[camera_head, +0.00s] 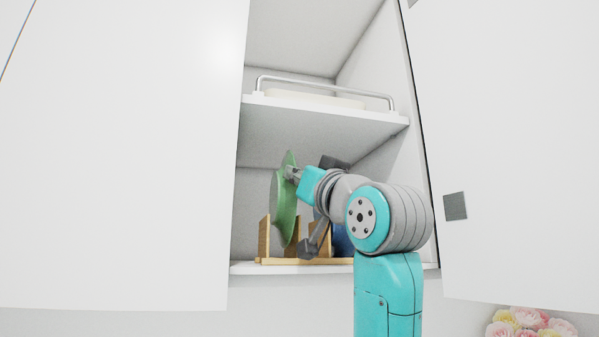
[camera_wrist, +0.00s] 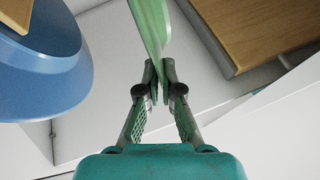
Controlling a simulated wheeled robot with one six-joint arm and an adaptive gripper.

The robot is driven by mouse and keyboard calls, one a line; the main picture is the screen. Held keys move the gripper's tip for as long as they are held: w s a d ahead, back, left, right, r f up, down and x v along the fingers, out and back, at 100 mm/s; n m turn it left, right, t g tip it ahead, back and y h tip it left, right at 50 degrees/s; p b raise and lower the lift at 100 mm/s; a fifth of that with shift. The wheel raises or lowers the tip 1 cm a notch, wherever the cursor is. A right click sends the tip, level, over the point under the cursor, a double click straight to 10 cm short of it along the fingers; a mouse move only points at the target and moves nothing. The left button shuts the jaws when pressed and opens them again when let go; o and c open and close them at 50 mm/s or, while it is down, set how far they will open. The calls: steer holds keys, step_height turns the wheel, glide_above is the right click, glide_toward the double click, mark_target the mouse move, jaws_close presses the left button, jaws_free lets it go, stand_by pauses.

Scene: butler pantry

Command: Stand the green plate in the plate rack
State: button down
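The green plate (camera_head: 286,208) is upright, nearly edge-on, inside the open cabinet. My gripper (camera_head: 293,173) is shut on its edge, and the wrist view shows the plate (camera_wrist: 152,25) between the two fingertips (camera_wrist: 158,88). The wooden plate rack (camera_head: 264,238) stands on the lower shelf, with upright dividers. The plate's lower part is at the rack's left part, beside the left divider. I cannot tell whether its lower edge touches the rack. My arm hides much of the rack's right part.
A blue plate or dish (camera_wrist: 45,70) is close to my gripper in the wrist view and shows partly behind my arm (camera_head: 341,240). An upper shelf (camera_head: 330,111) with a metal rail is above. Open cabinet doors (camera_head: 120,150) flank the opening. Flowers (camera_head: 530,323) are at lower right.

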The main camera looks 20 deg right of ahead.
steer(key=shift+f, duration=1.1)
steer(key=shift+f, duration=0.15)
steer(key=c, duration=1.2)
jaws_free()
steer(key=shift+c, duration=0.2)
steer(key=v, duration=1.2)
